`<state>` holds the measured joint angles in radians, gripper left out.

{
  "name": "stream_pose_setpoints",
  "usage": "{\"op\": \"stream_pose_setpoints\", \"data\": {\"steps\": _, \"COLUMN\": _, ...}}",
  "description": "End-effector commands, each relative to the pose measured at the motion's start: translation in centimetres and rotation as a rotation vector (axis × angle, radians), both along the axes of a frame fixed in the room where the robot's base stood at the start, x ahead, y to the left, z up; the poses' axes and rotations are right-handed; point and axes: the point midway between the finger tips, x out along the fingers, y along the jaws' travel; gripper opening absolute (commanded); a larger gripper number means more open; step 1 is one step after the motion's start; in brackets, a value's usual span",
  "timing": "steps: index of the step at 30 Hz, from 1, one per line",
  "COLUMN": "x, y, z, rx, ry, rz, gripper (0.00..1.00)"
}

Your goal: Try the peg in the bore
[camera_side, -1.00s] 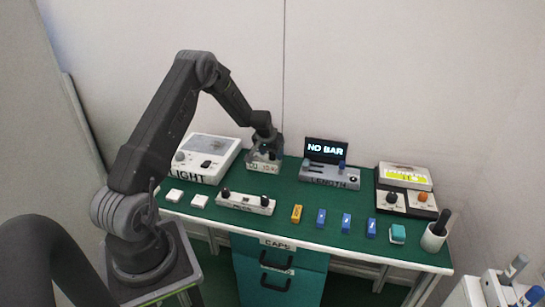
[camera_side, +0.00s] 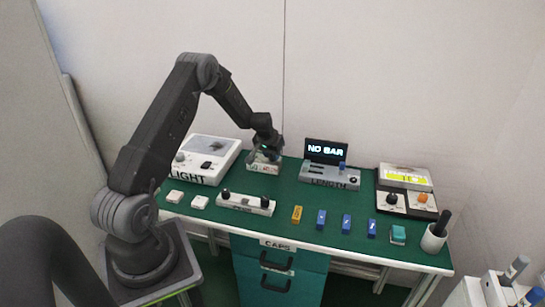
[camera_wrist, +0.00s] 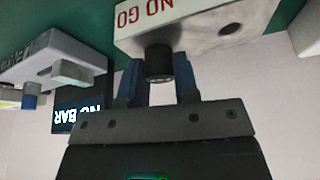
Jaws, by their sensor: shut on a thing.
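My gripper (camera_wrist: 158,85) is shut on a dark round peg (camera_wrist: 158,62), seen between its two blue fingers in the wrist view. A white gauge block (camera_wrist: 195,40) with red "NO GO" lettering lies just past the fingertips. One round bore (camera_wrist: 230,28) shows open in its face, beside the peg. The peg's far end meets the block near the lettering; whether it is inside a bore cannot be told. In the side view the gripper (camera_side: 265,153) is over the block (camera_side: 262,168) at the back of the bench and hides part of it.
The light unit (camera_side: 210,160) stands close left of the block. The length unit (camera_side: 330,175), with a "NO BAR" screen (camera_side: 326,151), stands to its right. A white rack (camera_side: 245,203) and several small blocks line the front. A cup (camera_side: 433,238) stands far right.

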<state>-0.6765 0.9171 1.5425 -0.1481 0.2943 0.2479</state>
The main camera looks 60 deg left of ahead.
Motion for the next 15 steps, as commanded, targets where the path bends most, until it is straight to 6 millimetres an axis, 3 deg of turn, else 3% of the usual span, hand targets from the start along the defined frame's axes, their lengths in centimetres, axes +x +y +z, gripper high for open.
{"op": "stream_pose_setpoints", "data": {"steps": 8, "x": 0.1, "y": 0.0, "z": 1.1, "rx": 0.002, "ry": -0.003, "rz": 0.000, "gripper": 0.01}}
{"op": "stream_pose_setpoints", "data": {"steps": 14, "x": 0.1, "y": 0.0, "z": 4.6, "rx": 0.003, "ry": -0.005, "rz": -0.001, "gripper": 0.01}}
{"op": "stream_pose_setpoints", "data": {"steps": 15, "x": -1.0, "y": 0.5, "z": 4.9, "rx": 0.000, "ry": -0.001, "rz": 0.005, "gripper": 0.01}}
